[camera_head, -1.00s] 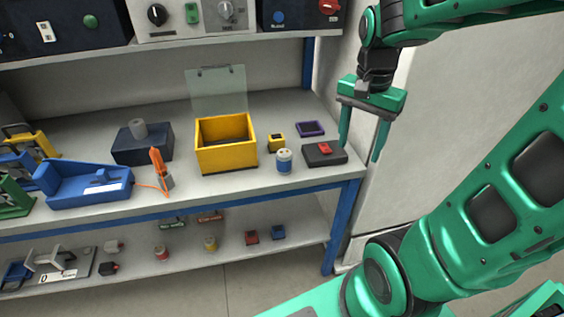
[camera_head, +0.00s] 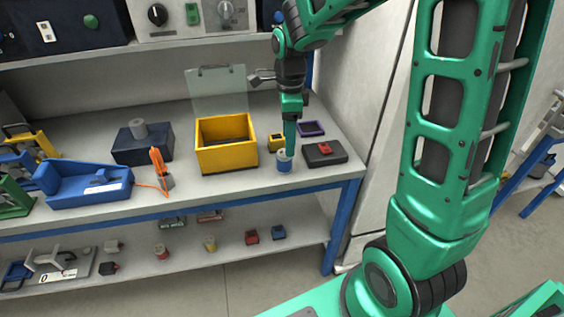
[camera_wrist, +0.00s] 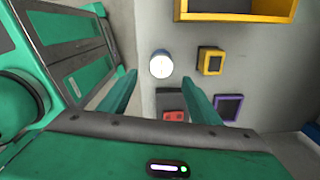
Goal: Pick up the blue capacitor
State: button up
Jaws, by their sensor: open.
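The blue capacitor (camera_head: 284,164) is a small upright cylinder with a pale top, standing near the front edge of the table, right of the yellow bin. My gripper (camera_head: 289,150) points down just above and behind it in the head view, where one finger hides part of its top. In the wrist view the capacitor's round white top (camera_wrist: 161,64) lies beyond the fingertips, between their lines. My gripper (camera_wrist: 166,90) is open there, with nothing between its fingers.
A yellow bin (camera_head: 227,161) stands left of the capacitor. A small yellow part (camera_head: 276,142), a purple-framed part (camera_head: 311,128) and a dark block with a red piece (camera_head: 324,154) are close by.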

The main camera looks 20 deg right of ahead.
aim_at(284, 153)
notch_tip(284, 153, down, 2)
jog(key=shift+f, duration=0.1)
jog(key=f, duration=0.2)
jog(key=a+f, duration=0.1)
jog(key=f, duration=0.1)
jog(key=shift+w, duration=0.3)
jog(key=shift+f, duration=0.55)
jog(key=c, duration=1.2)
